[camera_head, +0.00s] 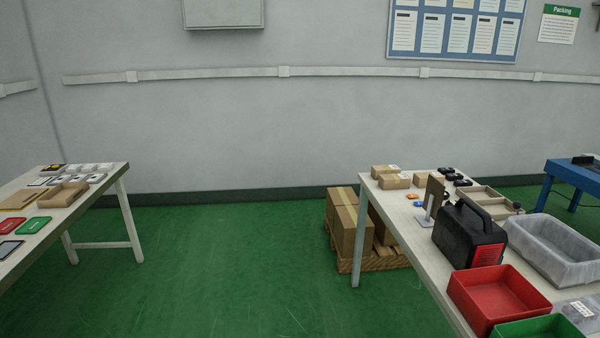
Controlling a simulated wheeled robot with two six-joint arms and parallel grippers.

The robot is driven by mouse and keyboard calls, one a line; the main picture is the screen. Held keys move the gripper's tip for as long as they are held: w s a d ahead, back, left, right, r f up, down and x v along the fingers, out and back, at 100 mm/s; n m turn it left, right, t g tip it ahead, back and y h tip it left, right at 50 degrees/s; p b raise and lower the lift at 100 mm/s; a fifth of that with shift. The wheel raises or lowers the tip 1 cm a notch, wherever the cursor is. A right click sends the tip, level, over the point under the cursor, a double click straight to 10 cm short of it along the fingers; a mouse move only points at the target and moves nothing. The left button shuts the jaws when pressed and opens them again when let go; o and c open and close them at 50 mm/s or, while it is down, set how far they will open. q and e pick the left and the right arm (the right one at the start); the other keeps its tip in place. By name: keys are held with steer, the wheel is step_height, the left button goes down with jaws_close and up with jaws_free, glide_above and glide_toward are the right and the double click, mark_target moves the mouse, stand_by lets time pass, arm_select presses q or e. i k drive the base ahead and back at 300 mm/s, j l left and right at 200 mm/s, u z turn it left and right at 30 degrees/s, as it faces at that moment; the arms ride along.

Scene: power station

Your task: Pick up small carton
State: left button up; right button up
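Small brown cartons lie on the far end of the right white table. One carton (385,171) is at the back left corner. A second carton (394,181) lies just in front of it, and a third carton (428,180) sits to their right, partly hidden behind an upright brown panel on a stand. I cannot tell which one is the small carton of the task. Neither of my grippers is in view.
The right table (389,208) also holds a black case (468,236), a red bin (497,296), a green bin (540,328) and a clear tub (556,248). Large boxes (347,222) stand on a pallet beside it. A left table (110,176) holds small items. Green floor between is clear.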

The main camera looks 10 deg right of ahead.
mark_target(390, 181)
steer(key=i+j, duration=0.1)
steer(key=i, duration=1.85)
steer(key=i+z, duration=0.35)
steer(key=i+j+z, duration=0.1)
steer(key=i+z, duration=0.2)
steer(key=i, duration=0.25)
steer(key=i+j+z, duration=0.2)
steer(key=i+z, duration=0.15)
steer(key=i, duration=0.1)
